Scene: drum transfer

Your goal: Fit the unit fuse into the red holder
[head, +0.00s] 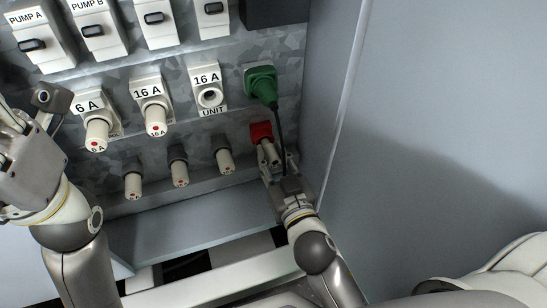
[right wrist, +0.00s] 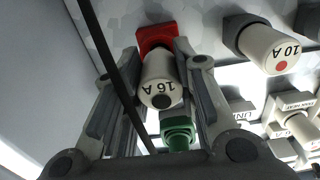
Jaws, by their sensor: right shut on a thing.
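The red holder (head: 261,132) sits on the lower right of the panel, and it also shows in the right wrist view (right wrist: 155,36). A white fuse marked 16 A (right wrist: 161,82), with a dark dot on its end, is lined up with the red holder, its far end at or in it; how deep it sits is hidden. My right gripper (head: 272,166) is shut on this fuse, a finger on each side. The UNIT socket (head: 210,98) above shows an open, empty hole. My left gripper (head: 18,115) is at the left edge, partly cut off, away from the fuse.
A green plug (head: 261,86) with a dark cable hangs just above the red holder; the cable passes close by my right gripper. Several fuses in dark holders (head: 179,168) stand to the left. A grey side wall (head: 400,130) is close on the right.

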